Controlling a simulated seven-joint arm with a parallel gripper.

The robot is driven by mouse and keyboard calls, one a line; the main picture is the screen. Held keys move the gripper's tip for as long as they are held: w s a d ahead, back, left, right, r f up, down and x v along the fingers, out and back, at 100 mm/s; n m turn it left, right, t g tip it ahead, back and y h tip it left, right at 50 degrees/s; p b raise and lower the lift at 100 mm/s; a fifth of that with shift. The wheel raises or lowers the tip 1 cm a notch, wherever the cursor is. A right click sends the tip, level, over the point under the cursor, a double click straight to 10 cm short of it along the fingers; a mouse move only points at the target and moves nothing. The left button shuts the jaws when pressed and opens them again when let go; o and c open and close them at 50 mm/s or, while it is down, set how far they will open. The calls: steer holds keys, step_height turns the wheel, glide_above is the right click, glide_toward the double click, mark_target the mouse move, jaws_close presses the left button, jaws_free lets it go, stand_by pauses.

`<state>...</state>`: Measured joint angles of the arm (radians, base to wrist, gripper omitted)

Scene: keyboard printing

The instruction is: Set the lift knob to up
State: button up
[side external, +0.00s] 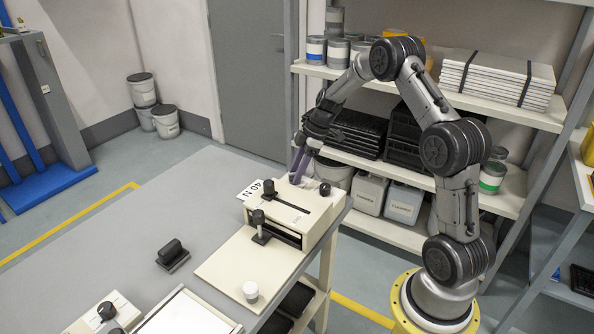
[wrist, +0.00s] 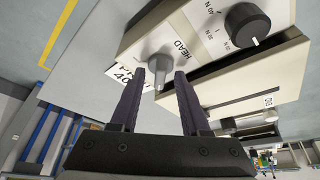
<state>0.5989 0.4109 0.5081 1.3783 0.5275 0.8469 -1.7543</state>
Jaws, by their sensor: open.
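My gripper (wrist: 159,78) is open, its dark fingers pointing at a cream machine (side external: 317,213). In the wrist view a grey pointer knob (wrist: 159,62) beside the word HEAD shows between the fingertips. The fingers appear on either side of it; I cannot tell whether they touch it. In the side view my gripper (side external: 297,174) is at the machine's far edge and that knob is not clear. A black dial (wrist: 247,25) with N markings is on the same face. No label reading "lift" is legible, so I cannot confirm which knob is the lift knob.
A white card (side external: 250,189) marked 40 N lies by the machine. The grey table (side external: 110,240) is clear at the left. Shelves stand behind my arm.

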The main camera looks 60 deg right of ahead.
steer(key=v, duration=1.4)
